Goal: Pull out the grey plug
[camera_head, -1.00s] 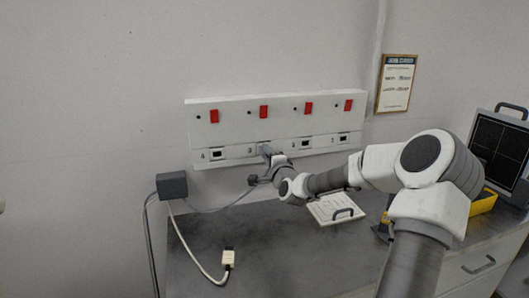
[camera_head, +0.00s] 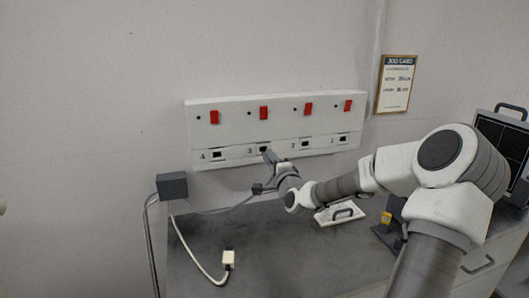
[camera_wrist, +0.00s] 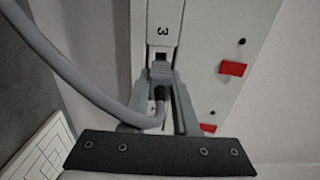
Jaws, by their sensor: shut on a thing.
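The white wall panel (camera_head: 230,135) carries a row of numbered sockets with red switches above. My gripper (camera_head: 270,156) is just in front of and below socket 3 (camera_head: 263,150), whose dark opening shows in the head view. In the wrist view my gripper (camera_wrist: 160,74) is shut on the grey plug (camera_wrist: 160,78), a finger on each side. The plug's grey cable (camera_wrist: 90,88) bends away to the left. The plug appears drawn back from the socket opening (camera_wrist: 160,56). The plug is too small to make out in the head view.
A grey box (camera_head: 172,186) with cables is on the wall at left. A white plug (camera_head: 229,259) lies on the dark worktop (camera_head: 275,240). A white plate with a handle (camera_head: 335,215) lies near my arm. A dark panel (camera_head: 500,140) stands at right.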

